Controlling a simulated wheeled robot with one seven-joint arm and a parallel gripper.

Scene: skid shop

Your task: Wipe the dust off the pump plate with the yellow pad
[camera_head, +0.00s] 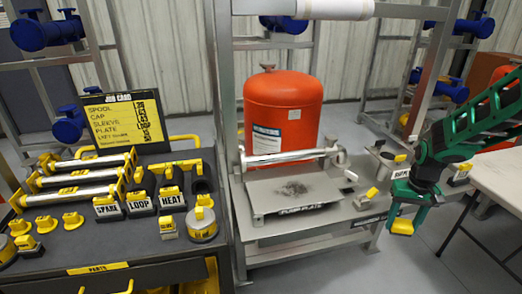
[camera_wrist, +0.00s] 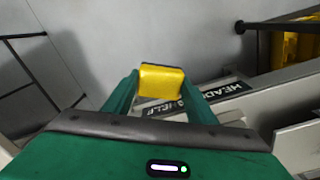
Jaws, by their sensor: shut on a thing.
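The pump plate (camera_head: 270,195) is a flat grey plate on the skid shelf in the head view, with a dark dust patch (camera_head: 293,188) near its middle. A label on its front edge reads "PUMP PLATE". My green gripper (camera_head: 403,219) is to the right of the plate, apart from it and out past the shelf's right end. It is shut on the yellow pad (camera_head: 402,227), which hangs at the fingertips. The pad also shows between the fingers in the wrist view (camera_wrist: 161,80). The plate is not recognisable in the wrist view.
An orange tank (camera_head: 283,105) stands behind the plate, with a silver pipe (camera_head: 290,157) along the plate's back edge. Small labelled blocks sit right of the plate. A parts cart (camera_head: 60,262) with several yellow-handled parts is at left. A white table (camera_head: 498,175) is at right.

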